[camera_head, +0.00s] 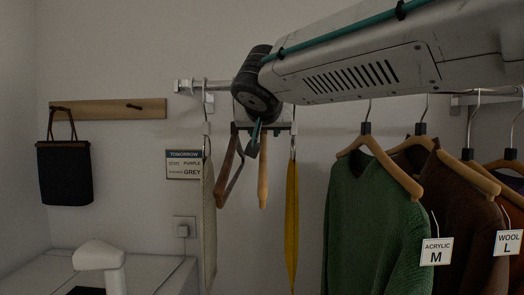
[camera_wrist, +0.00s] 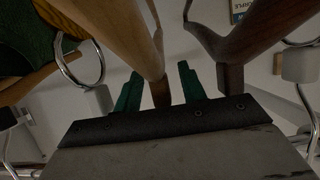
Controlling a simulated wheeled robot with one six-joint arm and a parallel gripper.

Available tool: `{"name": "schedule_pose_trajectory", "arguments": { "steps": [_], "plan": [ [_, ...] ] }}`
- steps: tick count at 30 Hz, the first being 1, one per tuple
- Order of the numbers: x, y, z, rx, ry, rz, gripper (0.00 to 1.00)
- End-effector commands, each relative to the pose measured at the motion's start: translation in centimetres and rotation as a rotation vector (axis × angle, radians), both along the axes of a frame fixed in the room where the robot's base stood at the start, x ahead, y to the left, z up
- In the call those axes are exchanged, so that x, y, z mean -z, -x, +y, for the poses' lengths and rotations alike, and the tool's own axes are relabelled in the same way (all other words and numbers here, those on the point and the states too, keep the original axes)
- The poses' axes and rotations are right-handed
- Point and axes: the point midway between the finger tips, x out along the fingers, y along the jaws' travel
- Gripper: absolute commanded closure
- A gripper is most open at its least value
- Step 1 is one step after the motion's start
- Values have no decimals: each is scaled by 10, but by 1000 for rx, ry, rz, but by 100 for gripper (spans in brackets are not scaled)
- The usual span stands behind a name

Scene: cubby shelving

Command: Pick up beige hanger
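The beige hanger (camera_head: 263,172), pale wood and bare, hangs edge-on from the rail in the head view. In the wrist view the beige hanger (camera_wrist: 128,38) comes down from the top, and its lower end lies between my two green fingers. My gripper (camera_wrist: 160,88) is open, with gaps beside the hanger. In the head view my gripper (camera_head: 256,140) is at the upper part of the hangers, partly hidden by my wrist. A dark brown hanger (camera_head: 226,172) hangs just left of the beige one; it also shows right of my fingers in the wrist view (camera_wrist: 250,40).
A yellow garment (camera_head: 291,225) hangs close on the right and a pale strip-like garment (camera_head: 208,225) on the left. A green sweater (camera_head: 370,225) and brown sweaters hang further right. A black bag (camera_head: 64,172) hangs on a wall rack at left.

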Motion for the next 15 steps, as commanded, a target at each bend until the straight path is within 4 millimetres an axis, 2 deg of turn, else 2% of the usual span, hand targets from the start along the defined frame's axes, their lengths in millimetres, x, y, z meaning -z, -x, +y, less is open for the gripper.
{"name": "schedule_pose_trajectory", "arguments": {
  "steps": [1,4,15],
  "plan": [
    [0,0,1,-1,0,0,70],
    [0,0,1,-1,1,0,98],
    [-1,1,2,-2,-1,0,100]
  ]
}}
